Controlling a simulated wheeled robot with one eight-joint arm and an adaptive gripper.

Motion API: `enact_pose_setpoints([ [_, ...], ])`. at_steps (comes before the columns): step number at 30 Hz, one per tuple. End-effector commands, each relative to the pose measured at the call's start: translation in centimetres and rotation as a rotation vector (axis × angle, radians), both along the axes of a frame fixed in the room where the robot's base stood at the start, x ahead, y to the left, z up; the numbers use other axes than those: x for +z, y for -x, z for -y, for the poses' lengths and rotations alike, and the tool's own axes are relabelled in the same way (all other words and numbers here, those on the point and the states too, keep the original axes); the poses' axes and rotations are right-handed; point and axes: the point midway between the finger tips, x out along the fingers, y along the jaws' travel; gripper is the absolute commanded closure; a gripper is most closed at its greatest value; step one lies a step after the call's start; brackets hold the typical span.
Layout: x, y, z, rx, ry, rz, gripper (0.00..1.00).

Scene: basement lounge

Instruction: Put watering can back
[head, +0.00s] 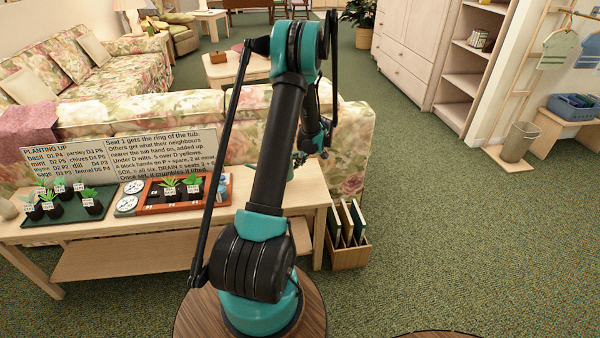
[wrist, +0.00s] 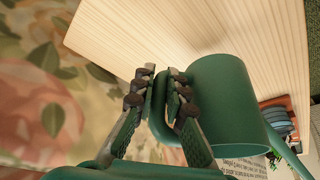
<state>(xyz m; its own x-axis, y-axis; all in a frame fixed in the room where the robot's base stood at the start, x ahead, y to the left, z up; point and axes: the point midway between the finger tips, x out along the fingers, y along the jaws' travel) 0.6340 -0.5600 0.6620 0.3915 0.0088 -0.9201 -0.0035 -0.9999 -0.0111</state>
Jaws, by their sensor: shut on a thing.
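The green watering can (wrist: 222,105) is in the wrist view, right of my fingers, with its round body over the pale wooden table. My gripper (wrist: 160,88) is shut on the green handle at the can's left side. I cannot tell whether the can touches the table top or hangs just above it. In the head view my arm hides most of the gripper and the can; they are at the table's right end by the sofa back.
The pale table (head: 306,198) carries a planter tray (head: 152,209), a dark tray of potted seedlings (head: 98,218) and text boards (head: 152,160). A floral sofa (head: 350,140) stands right behind it. A book crate (head: 348,255) is at its right end.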

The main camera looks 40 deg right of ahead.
Motion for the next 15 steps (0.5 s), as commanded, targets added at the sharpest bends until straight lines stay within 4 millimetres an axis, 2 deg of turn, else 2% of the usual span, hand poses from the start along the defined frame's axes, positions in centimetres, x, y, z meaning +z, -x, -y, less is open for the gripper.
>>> enact_pose_setpoints([
  [8, -2.0, 0.0, 0.0, 0.0, 0.0, 0.0, 1.0],
  [15, -4.9, 0.0, 0.0, 0.0, 0.0, 0.0, 1.0],
])
